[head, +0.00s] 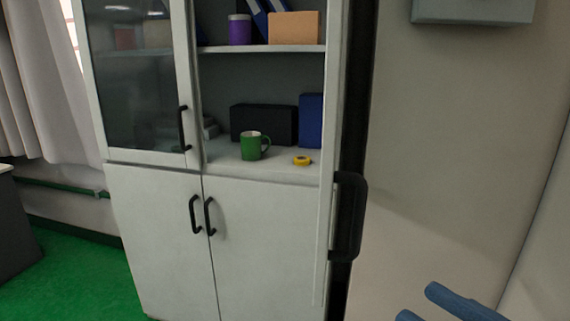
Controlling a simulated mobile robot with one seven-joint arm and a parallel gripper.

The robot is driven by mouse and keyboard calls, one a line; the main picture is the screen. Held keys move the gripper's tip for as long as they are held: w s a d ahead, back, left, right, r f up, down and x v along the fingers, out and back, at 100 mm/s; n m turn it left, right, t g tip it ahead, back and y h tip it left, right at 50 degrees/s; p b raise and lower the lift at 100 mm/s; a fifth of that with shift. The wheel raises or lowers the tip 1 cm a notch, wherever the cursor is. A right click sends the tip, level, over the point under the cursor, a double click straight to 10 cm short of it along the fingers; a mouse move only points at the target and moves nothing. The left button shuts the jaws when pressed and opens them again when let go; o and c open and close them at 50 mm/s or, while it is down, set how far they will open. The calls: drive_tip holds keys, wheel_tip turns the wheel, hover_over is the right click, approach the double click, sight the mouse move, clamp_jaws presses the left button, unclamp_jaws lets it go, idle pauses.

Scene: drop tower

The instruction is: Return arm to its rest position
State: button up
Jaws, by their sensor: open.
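My gripper (432,306) shows only in part at the lower right edge. Two blue, rounded, finger-like parts stand apart there with nothing visible between them. The rest of my arm is outside the picture. The gripper is to the right of the cabinet and its open door and appears clear of both.
A tall pale cabinet (158,235) has an open right upper section. Its door edge with a black handle (348,215) stands out toward me. A green mug (251,146) and yellow ring (302,161) are on the lower shelf. A grey box (472,10) hangs on the wall.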

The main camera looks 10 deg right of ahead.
drive_tip(key=w+a+r+m+t+h, duration=0.5)
drive_tip(key=w+a+r, duration=0.3)
drive_tip(key=w+r, duration=0.4)
drive_tip(key=s+a+r+t+h, duration=0.3)
drive_tip(key=s+a+r+t, duration=0.35)
drive_tip(key=a+r, duration=0.35)
wheel_tip(320, 180, up, 16)
drive_tip(key=p, duration=1.4)
drive_tip(key=shift+s+d+h, duration=0.25)
drive_tip(key=shift+d+h, duration=0.15)
